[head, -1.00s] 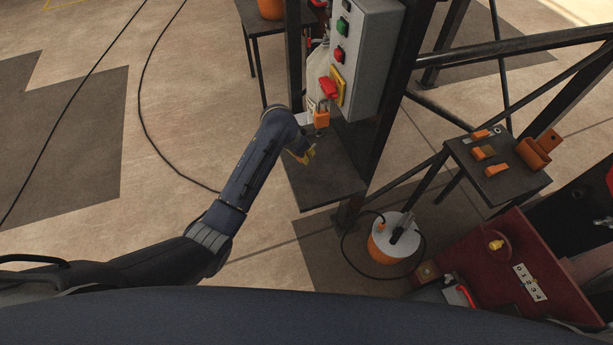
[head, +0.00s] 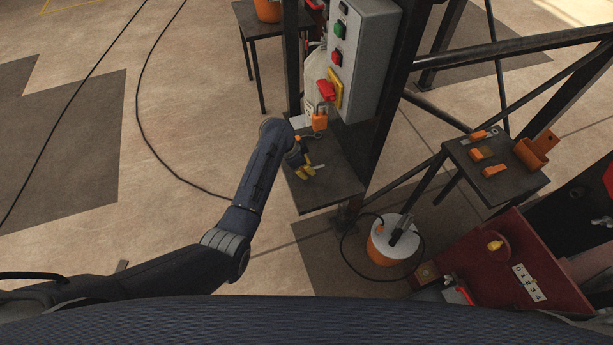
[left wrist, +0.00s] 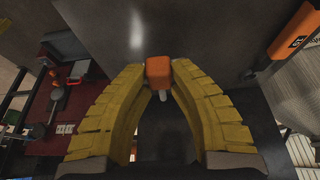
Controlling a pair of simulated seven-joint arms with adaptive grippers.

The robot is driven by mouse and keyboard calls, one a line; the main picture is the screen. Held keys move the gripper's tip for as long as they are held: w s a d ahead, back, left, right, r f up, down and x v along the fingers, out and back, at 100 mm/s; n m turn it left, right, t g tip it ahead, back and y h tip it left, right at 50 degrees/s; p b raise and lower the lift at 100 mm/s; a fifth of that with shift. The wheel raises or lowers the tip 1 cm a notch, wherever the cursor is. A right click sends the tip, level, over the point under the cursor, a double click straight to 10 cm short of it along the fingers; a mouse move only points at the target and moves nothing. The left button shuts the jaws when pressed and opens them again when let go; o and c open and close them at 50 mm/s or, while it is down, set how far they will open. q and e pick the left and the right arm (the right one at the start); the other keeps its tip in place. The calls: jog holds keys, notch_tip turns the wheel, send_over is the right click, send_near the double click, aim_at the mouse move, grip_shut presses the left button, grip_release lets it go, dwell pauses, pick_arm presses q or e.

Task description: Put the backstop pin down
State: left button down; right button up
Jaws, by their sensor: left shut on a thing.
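The backstop pin (left wrist: 158,74) has an orange head and a short pale metal shank, and sits between my left fingertips in the left wrist view. In the head view it shows only as a small pale rod (head: 318,167) beside the yellow fingers. My left gripper (head: 308,171) is shut on it, over the dark shelf (head: 328,193) under the control box. I cannot tell whether the pin touches the shelf. My right gripper is in neither view.
An orange padlock (head: 320,122) hangs below the red and yellow switch of the grey control box (head: 364,60), close behind my left gripper. A side table (head: 512,182) with orange items stands to the right. The shelf's front part is clear.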

aim_at(309, 180)
pick_arm(q)
jog(key=shift+f, duration=2.4)
jog(key=shift+f, duration=0.25)
jog(key=c, duration=1.3)
grip_release()
jog(key=shift+o, duration=0.2)
jog(key=shift+r, duration=0.15)
